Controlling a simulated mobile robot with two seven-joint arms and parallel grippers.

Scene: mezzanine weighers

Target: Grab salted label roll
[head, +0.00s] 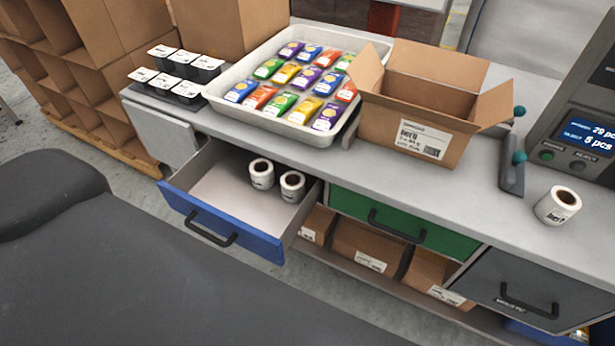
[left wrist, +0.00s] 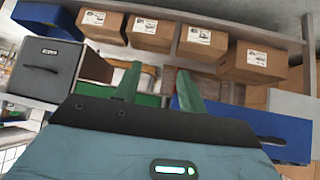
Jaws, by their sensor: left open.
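Two white label rolls with dark cores stand side by side in the open blue drawer, the left roll (head: 261,174) and the right roll (head: 292,186). A third label roll (head: 557,206) stands on the counter at the right. The print is too small to tell which is salted. The blue drawer (head: 222,226) is pulled out and also shows in the left wrist view (left wrist: 283,151). My left gripper (left wrist: 157,78) shows only in the left wrist view, its two green fingers apart with nothing between them. No roll shows in that view. My right gripper is not in view.
A white tray (head: 222,88) of colourful packets and an open carton (head: 423,133) stand on the counter. Black cups (head: 187,89) stand at the left. A green drawer (head: 400,222) and a grey drawer (head: 530,292) are shut. Cartons (head: 366,252) fill the shelf below.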

